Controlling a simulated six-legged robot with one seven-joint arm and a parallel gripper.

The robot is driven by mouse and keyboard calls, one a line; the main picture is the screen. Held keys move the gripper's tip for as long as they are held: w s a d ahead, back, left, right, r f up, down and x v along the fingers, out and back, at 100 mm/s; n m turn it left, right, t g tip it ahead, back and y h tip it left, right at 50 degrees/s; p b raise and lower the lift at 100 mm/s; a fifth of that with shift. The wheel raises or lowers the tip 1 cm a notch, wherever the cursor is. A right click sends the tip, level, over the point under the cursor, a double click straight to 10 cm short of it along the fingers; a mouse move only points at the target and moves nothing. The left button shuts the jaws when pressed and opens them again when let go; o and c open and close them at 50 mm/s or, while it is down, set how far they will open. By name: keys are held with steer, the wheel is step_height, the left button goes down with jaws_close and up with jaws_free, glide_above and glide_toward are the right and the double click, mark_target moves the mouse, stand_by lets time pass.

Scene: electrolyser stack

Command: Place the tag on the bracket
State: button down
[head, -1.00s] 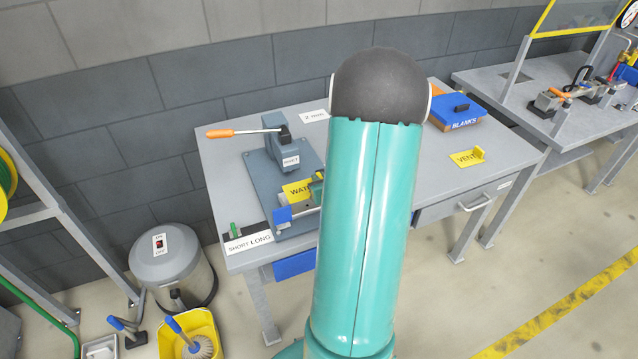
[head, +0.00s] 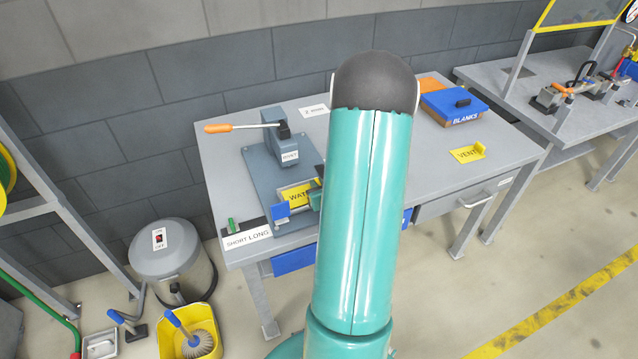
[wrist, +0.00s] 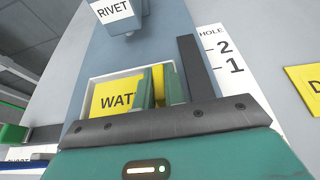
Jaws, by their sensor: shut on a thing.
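The yellow tag lettered WAT (wrist: 115,96) lies flat or nearly flat over a pale plate (wrist: 97,80), which looks like the bracket and shows as a light border around it. In the head view, the tag (head: 297,196) is on the blue-grey press base, below the rivet press. My gripper (wrist: 158,86) is shut on the tag's upright yellow tab, one green finger on each side. The right end of the tag is hidden behind the fingers. I cannot tell whether the tag fully touches the plate.
The rivet press (head: 280,140) with its orange-handled lever (head: 218,128) stands just behind. A HOLE scale (wrist: 225,62) lies to the right in the wrist view. A VENT tag (head: 467,154) and a blue BLANKS box (head: 454,107) sit farther right, with clear tabletop around them.

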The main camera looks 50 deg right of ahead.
steer(key=c, duration=1.5)
jaws_free()
steer(key=shift+s+d, duration=0.1)
